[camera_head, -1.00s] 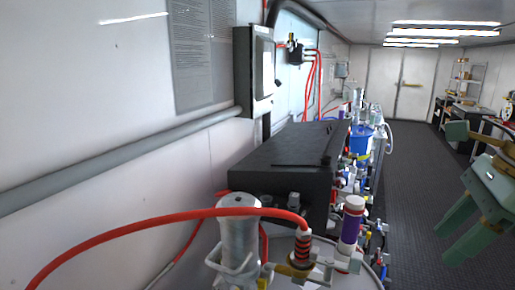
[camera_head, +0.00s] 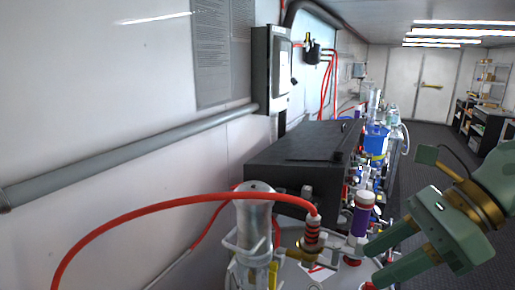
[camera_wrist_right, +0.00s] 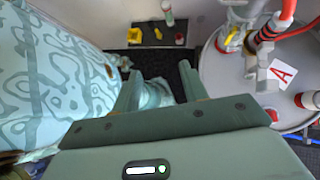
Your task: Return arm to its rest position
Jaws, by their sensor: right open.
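My right gripper (camera_head: 378,264) is green with a brass-coloured wrist. It enters from the right in the head view, its fingers pointing left beside the drum and the purple-and-white cylinder (camera_head: 362,214). In the right wrist view its two fingers (camera_wrist_right: 158,68) are apart with nothing held between them. My left gripper is not in view.
A red hose (camera_head: 150,207) arches to a fitting (camera_head: 312,232) on the drum, beside a clear cylinder (camera_head: 256,220). A black cabinet (camera_head: 295,150) stands behind. Dark floor (camera_head: 425,150) is open on the right.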

